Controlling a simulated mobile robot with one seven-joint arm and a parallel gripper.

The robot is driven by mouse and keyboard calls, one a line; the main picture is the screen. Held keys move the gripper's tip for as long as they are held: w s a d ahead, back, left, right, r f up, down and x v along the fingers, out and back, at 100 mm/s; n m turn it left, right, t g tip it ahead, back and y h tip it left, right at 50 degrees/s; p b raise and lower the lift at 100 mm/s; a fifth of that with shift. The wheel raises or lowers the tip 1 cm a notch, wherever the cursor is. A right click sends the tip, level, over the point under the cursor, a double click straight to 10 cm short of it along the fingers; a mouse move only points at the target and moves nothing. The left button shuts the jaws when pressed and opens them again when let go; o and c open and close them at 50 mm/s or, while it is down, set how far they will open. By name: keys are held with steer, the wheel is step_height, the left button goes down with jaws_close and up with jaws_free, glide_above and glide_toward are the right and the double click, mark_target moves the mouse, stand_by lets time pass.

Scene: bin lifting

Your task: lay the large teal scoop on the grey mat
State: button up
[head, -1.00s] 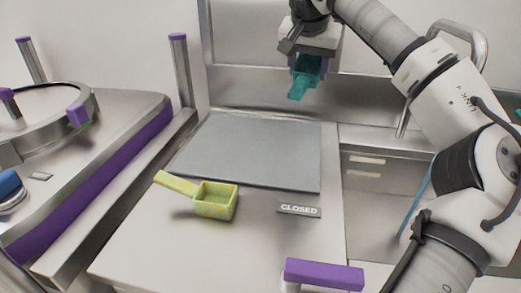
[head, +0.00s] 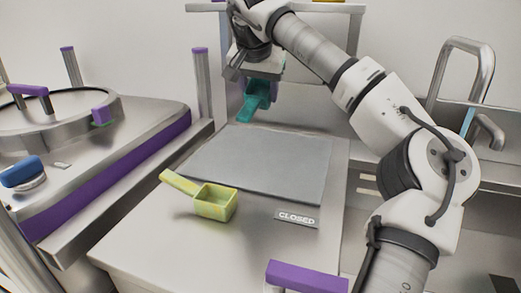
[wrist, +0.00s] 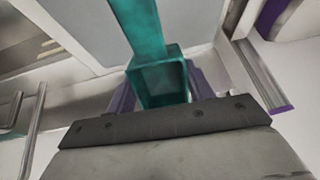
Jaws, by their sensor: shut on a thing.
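The teal scoop (head: 257,96) is held in my gripper (head: 252,80), above the back left edge of the grey mat. It is apart from the mat, with its handle pointing down. The scoop also shows in the wrist view (wrist: 158,80), its box-shaped bowl between the purple fingers and its handle running to the top of the picture. The grey mat (head: 262,165) lies flat and bare on the steel worktop. My gripper is shut on the scoop; its fingertips are partly hidden by it.
A yellow-green scoop (head: 213,203) lies on the worktop in front of the mat, beside a CLOSED sign (head: 297,218). A purple handle (head: 306,277) stands at the front edge. A steel machine with purple trim (head: 108,167) stands left, and a post (head: 202,85) stands behind left.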

mark_target(255, 107)
step_height(255, 107, down, 14)
steer(key=shift+r+b, duration=0.1)
steer(key=shift+b, duration=0.35)
steer(key=o, duration=0.6)
steer(key=shift+f, duration=0.2)
steer(key=o, duration=0.4)
steer(key=shift+r, duration=0.1)
steer(key=shift+s+r, duration=0.1)
steer(key=shift+r, duration=0.1)
steer(key=v, duration=1.1)
steer(key=shift+s+r, duration=0.15)
steer(key=shift+r, duration=0.2)
